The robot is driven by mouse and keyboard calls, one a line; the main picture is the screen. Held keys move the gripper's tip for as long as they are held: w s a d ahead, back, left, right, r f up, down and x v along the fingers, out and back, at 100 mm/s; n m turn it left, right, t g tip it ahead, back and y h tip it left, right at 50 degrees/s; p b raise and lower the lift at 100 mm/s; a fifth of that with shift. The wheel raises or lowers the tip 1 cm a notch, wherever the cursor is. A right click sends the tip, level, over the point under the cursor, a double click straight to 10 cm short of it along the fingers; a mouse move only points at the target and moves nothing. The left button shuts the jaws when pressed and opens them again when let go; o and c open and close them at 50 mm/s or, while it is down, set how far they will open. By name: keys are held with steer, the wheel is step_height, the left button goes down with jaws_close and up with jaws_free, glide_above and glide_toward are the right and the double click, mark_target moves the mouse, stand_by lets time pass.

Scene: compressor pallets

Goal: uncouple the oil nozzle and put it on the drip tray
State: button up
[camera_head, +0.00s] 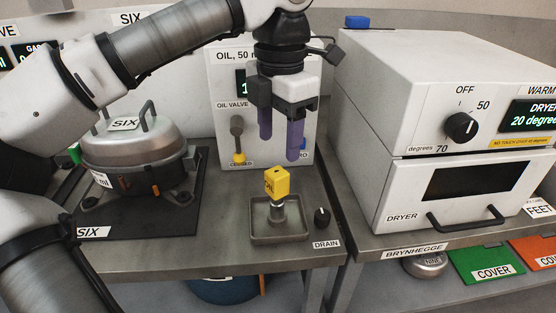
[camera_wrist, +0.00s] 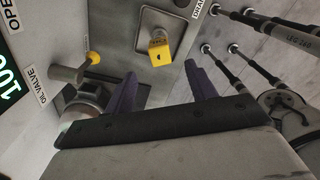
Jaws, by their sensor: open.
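The yellow oil nozzle (camera_head: 277,182) is block-shaped and marked OIL. It stands upright on a pale metallic stem within the drip tray (camera_head: 255,236), apart from the compressor (camera_head: 135,150). The wrist view shows the nozzle (camera_wrist: 160,47) and the tray (camera_wrist: 148,20) beyond the fingertips. My gripper (camera_head: 281,146) is open and empty, with two purple fingers, above the nozzle and in front of the oil unit. In the wrist view my gripper's fingers (camera_wrist: 163,85) are spread apart, with the nozzle between and beyond them. Neither finger touches it.
The oil unit (camera_head: 222,80) with its valve lever (camera_head: 237,130) stands behind the gripper. A black drain knob (camera_head: 322,216) sits right of the tray. The dryer (camera_head: 390,120) fills the right side. Bench is bare around the tray's front.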

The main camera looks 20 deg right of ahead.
step_height(320, 180, up, 5)
steer(key=shift+r, duration=0.1)
stand_by(0.7)
